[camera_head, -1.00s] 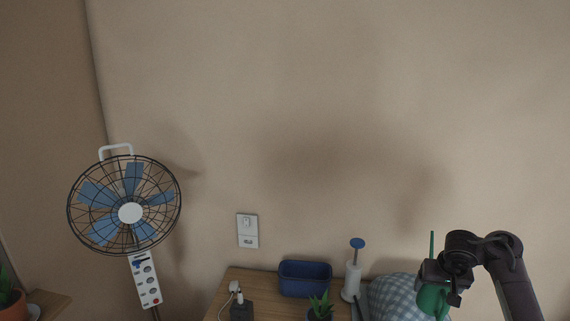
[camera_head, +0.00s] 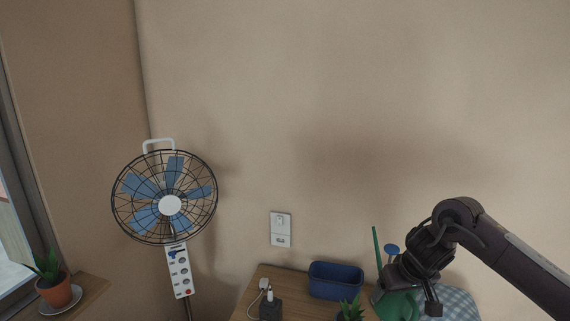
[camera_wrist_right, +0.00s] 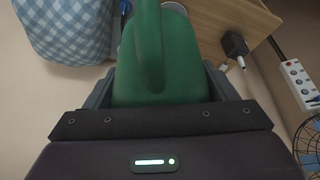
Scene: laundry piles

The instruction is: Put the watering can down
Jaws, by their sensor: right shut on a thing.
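The green watering can (camera_head: 397,307) is at the lower right of the head view, its thin spout (camera_head: 376,249) pointing up. My right gripper (camera_head: 408,296) is shut on it. In the right wrist view the green can (camera_wrist_right: 155,60) fills the middle, between the gripper's fingers (camera_wrist_right: 158,88), with its handle toward the camera. The can's lower part is cut off in the head view. I cannot tell how high it is above any surface. My left gripper is not in view.
A wooden table (camera_head: 250,295) holds a blue bin (camera_head: 335,281), a potted succulent (camera_head: 350,308) and a dark plug block (camera_head: 270,307). A blue checked cloth bundle (camera_head: 458,304) lies behind the arm. A fan (camera_head: 165,198) stands left; a potted plant (camera_head: 55,287) sits on a ledge.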

